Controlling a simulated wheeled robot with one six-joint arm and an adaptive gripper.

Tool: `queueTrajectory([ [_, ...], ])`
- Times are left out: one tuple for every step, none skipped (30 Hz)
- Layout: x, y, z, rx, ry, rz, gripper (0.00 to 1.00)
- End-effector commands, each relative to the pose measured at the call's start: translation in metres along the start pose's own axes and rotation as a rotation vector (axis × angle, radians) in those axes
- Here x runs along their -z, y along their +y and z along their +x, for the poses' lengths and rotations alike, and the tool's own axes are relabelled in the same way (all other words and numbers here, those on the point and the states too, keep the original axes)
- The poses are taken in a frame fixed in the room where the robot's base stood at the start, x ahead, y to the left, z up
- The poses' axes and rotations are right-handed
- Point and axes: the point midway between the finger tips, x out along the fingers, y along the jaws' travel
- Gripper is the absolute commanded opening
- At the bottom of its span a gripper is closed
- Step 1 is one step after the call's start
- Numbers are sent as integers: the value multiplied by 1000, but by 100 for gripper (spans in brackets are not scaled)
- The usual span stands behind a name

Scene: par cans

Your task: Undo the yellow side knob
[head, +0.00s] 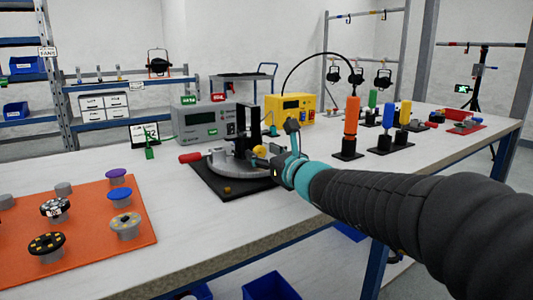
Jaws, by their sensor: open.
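A yellow knob (261,150) shows at the right side of a grey round fixture (232,170). The fixture has black uprights and stands on a black base plate (213,184) on the bench. My gripper (274,146) is open, with its dark fingers and teal body just right of the yellow knob. One finger points up and the other reaches low toward the fixture. I cannot tell whether either finger touches the knob. A small brass-yellow piece (227,190) sits on the front of the base plate. A red handle (190,157) sticks out at the fixture's left.
Behind the fixture stand a grey instrument box (206,123) and a yellow box (291,108). An orange cylinder (351,116) stands right of them, above my arm. An orange mat (88,238) with several knobs lies front left. Bare bench (185,238) lies between mat and fixture.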

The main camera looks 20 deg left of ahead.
Motion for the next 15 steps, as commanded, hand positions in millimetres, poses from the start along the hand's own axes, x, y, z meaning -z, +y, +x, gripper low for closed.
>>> queueTrajectory([
  [0, 0, 2, 0, 0, 0, 57],
  [0, 0, 2, 0, 0, 0, 57],
  [0, 0, 2, 0, 0, 0, 57],
  [0, 0, 2, 0, 0, 0, 57],
  [0, 0, 2, 0, 0, 0, 57],
  [0, 0, 2, 0, 0, 0, 57],
  [0, 0, 2, 0, 0, 0, 57],
  [0, 0, 2, 0, 0, 0, 57],
  [0, 0, 2, 0, 0, 0, 57],
  [0, 0, 2, 0, 0, 0, 50],
  [0, 0, 2, 0, 0, 0, 42],
  [0, 0, 2, 0, 0, 0, 32],
  [0, 0, 2, 0, 0, 0, 25],
  [0, 0, 2, 0, 0, 0, 18],
  [0, 0, 2, 0, 0, 0, 8],
])
